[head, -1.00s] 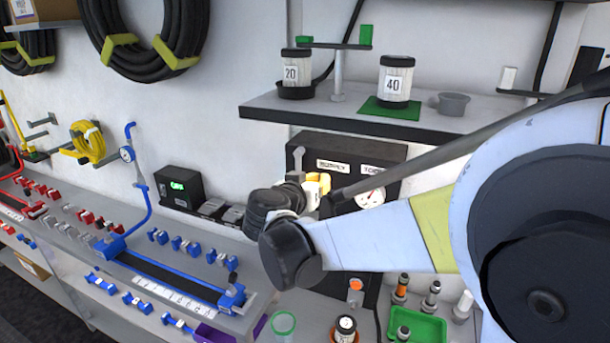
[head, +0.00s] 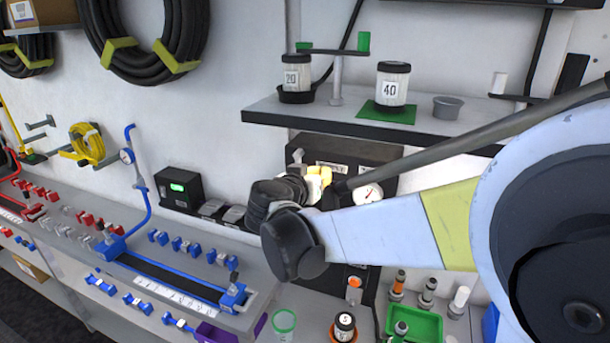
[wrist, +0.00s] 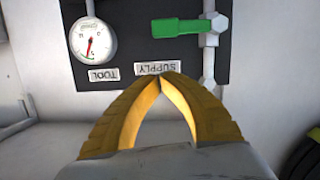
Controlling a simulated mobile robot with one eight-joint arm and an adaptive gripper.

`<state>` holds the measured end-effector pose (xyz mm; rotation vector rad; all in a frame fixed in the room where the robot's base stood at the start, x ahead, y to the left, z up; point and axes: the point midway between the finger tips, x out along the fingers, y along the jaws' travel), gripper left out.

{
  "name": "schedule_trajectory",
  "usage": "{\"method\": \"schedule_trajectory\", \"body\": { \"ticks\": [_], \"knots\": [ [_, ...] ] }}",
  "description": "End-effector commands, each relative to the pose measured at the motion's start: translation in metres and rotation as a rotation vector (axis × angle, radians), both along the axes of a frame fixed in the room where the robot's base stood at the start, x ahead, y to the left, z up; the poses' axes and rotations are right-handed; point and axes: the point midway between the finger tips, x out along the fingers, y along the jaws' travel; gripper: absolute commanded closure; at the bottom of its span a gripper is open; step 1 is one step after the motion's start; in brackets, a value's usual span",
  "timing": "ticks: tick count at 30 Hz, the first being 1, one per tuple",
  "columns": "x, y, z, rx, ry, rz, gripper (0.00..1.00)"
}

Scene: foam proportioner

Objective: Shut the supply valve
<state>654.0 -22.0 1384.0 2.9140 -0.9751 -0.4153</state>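The supply valve's green lever (wrist: 178,27) shows at the top of the wrist view, lying sideways across the upright grey pipe (wrist: 208,62). The SUPPLY label (wrist: 158,68) appears upside down there, just beyond my fingertips. My gripper (wrist: 160,80) has its two yellow fingers meeting at the tips with nothing between them. It is apart from the lever in the picture. In the head view, my gripper (head: 322,178) is in front of the dark panel (head: 368,150) and hides the lever; the pipe's top (head: 298,157) shows beside it.
A shelf (head: 420,122) with labelled jars overhangs the panel. Small bottles and a green tray (head: 428,324) stand below. A black box with a green display (head: 178,188) is to the left.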

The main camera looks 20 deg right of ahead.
Motion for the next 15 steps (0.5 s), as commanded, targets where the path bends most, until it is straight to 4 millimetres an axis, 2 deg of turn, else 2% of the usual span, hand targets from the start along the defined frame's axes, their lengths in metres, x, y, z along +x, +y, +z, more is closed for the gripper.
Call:
{"method": "schedule_trajectory", "body": {
  "ticks": [1, 7, 12, 15],
  "knots": [
    [-0.012, 0.011, 0.001, -0.001, 0.001, 0.01, 1.0],
    [-0.048, 0.037, 0.011, -0.001, 0.0, 0.01, 1.0],
    [-0.066, 0.049, 0.016, 0.0, 0.0, 0.006, 1.0],
    [-0.073, 0.048, 0.011, 0.002, 0.017, 0.005, 1.0]
  ]
}}
